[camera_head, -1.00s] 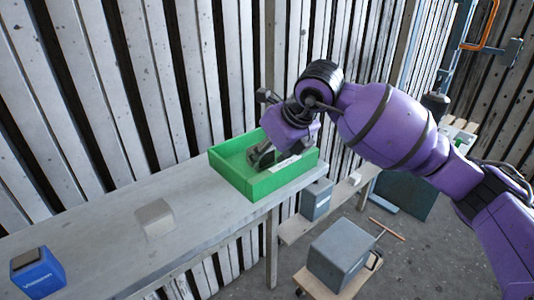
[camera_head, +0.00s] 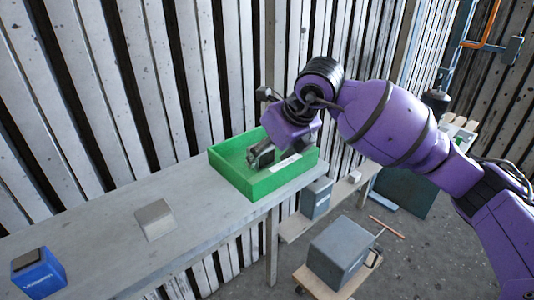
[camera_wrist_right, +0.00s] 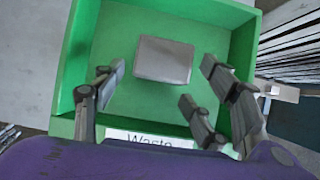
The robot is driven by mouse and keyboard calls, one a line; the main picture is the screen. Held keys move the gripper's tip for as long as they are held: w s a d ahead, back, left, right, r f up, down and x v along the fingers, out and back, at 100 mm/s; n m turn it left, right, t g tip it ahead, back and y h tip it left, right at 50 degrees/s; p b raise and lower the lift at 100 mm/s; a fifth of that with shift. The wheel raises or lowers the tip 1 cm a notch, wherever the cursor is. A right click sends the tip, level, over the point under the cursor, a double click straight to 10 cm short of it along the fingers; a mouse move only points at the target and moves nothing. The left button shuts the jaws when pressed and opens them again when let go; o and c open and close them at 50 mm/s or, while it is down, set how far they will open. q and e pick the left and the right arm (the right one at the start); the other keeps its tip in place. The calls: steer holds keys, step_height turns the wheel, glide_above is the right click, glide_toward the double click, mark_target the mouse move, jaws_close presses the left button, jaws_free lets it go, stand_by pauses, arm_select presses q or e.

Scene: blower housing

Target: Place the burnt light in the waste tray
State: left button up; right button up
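The green waste tray (camera_head: 228,176) stands on the far right end of the grey bench, and its white "Waste" label shows in the right wrist view (camera_wrist_right: 150,139). A plain grey block (camera_wrist_right: 163,60), which looks like the burnt light, lies inside the tray in the right wrist view. My right gripper (camera_head: 263,156) is down at the tray, fingers pointing into it. In the right wrist view the fingers (camera_wrist_right: 160,80) are spread wide, with visible gaps on both sides of the block. The arm and fingers hide part of the tray in the head view. My left gripper is out of view.
A similar grey block (camera_head: 154,219) sits mid-bench. A blue box with a dark top (camera_head: 38,272) stands at the bench's near left. The bench between (camera_head: 200,203) is clear. A slatted wall runs close behind; a grey box (camera_head: 338,250) rests on a low cart below.

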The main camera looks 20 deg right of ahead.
steer(key=v, duration=1.2)
steer(key=shift+w, duration=0.15)
